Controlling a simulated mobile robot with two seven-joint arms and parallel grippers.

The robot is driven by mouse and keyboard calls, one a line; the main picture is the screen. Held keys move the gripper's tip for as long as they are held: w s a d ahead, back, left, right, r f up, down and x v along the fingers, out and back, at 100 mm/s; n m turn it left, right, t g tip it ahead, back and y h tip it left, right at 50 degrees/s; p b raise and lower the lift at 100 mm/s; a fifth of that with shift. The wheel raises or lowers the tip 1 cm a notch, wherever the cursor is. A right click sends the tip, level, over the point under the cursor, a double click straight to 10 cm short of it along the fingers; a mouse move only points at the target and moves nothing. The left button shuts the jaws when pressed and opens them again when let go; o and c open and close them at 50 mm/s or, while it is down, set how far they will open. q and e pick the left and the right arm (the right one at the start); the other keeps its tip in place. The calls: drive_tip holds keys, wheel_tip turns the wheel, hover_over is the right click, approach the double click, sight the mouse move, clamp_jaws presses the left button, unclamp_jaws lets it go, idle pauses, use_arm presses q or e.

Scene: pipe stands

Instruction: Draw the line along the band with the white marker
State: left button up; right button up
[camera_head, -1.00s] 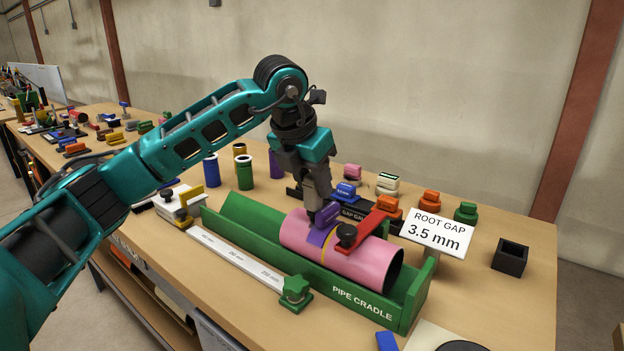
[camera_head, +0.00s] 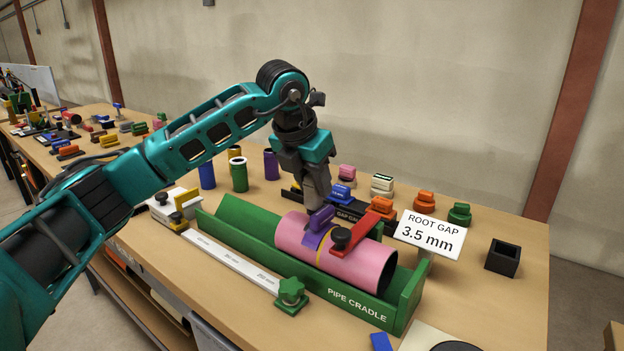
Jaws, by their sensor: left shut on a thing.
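My left gripper (camera_head: 317,207) points down at the pink pipe (camera_head: 356,262) and is shut on a purple piece (camera_head: 319,220) with a block-like handle. The purple piece rests on or against the top of the pipe, and a purple strip runs down the near side. A thin yellow line (camera_head: 320,257) goes round the pipe just right of it. A red piece (camera_head: 362,229) with a black knob sits on the pipe to the right. The pipe lies in the green pipe cradle (camera_head: 258,240). I cannot make out a white marker. My right gripper is not in view.
A white ruler (camera_head: 231,260) and a green knobbed block (camera_head: 291,295) lie in front of the cradle. A ROOT GAP sign (camera_head: 430,236) and a black open box (camera_head: 503,257) stand at right. Several coloured stamp-like pieces and cylinders stand behind.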

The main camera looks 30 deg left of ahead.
use_arm(q)
drive_tip(key=shift+w+d+f, duration=0.1)
drive_tip(key=shift+w+f, duration=0.05)
drive_tip(key=shift+w, duration=0.15)
drive_tip(key=shift+s, duration=0.35)
drive_tip(key=shift+s+r, duration=0.2)
drive_tip(key=shift+s, duration=0.2)
drive_tip(key=shift+s+a+f+b, duration=0.15)
drive_tip(key=shift+s+a+b, duration=0.15)
drive_tip(key=shift+s, duration=0.4)
idle(0.3)
drive_tip(key=shift+w, duration=0.1)
drive_tip(key=shift+w+d+r+p, duration=0.1)
drive_tip(key=shift+w+r+p, duration=0.1)
drive_tip(key=shift+w+p, duration=0.1)
drive_tip(key=shift+w, duration=0.15)
drive_tip(key=shift+w+d+f+p, duration=0.1)
drive_tip(key=shift+w+p, duration=0.1)
drive_tip(key=shift+w, duration=0.25)
drive_tip(key=shift+w+d+f+p, duration=0.1)
drive_tip(key=shift+w+p, duration=0.1)
drive_tip(key=shift+w, duration=0.25)
idle(0.3)
drive_tip(key=shift+s+a+r, duration=0.15)
drive_tip(key=shift+s, duration=0.2)
